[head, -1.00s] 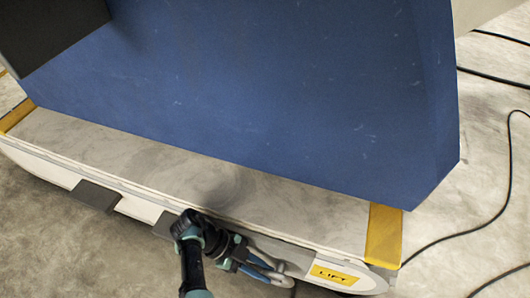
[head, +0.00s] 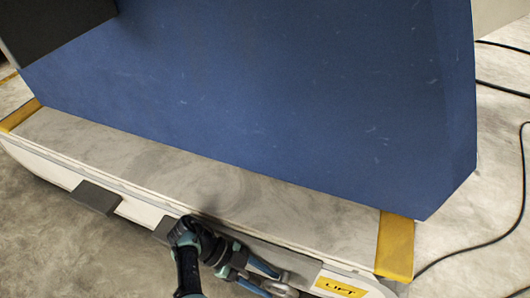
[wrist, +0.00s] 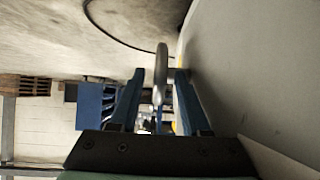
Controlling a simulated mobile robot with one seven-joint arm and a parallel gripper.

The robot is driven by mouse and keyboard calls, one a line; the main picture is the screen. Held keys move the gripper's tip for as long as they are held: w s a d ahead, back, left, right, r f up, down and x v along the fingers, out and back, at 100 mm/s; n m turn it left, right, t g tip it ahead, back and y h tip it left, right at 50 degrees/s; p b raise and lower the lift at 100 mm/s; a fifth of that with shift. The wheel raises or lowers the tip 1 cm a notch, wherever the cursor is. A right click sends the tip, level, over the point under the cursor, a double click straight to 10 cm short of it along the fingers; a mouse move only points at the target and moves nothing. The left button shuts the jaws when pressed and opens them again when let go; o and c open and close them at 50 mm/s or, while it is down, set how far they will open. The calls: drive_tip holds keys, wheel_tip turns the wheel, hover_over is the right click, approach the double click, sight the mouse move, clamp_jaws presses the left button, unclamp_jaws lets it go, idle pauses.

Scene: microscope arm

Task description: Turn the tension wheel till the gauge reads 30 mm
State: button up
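The tension wheel seems to be the grey round part (head: 284,289) low on the side of the machine's base, left of the yellow LIFT label; it is partly behind my fingers. In the wrist view a thin grey disc (wrist: 161,68), likely this wheel seen edge-on, stands between my blue fingertips. My gripper (head: 270,283) is at the base's front side by the wheel. In the wrist view my gripper (wrist: 160,78) is open, with a visible gap between each finger and the disc. No gauge or reading shows in either view.
The big blue machine body (head: 270,95) rises from a grey base ledge (head: 150,150) with yellow corners (head: 395,245). A yellow LIFT label (head: 340,287) is right of the wheel. A dark block (head: 96,198) juts from the base's side. Black cables (head: 500,240) lie on the floor at right.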

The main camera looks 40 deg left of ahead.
drive_tip(key=p+v, duration=0.1)
drive_tip(key=v, duration=1.2)
drive_tip(key=shift+s, duration=0.1)
idle(0.4)
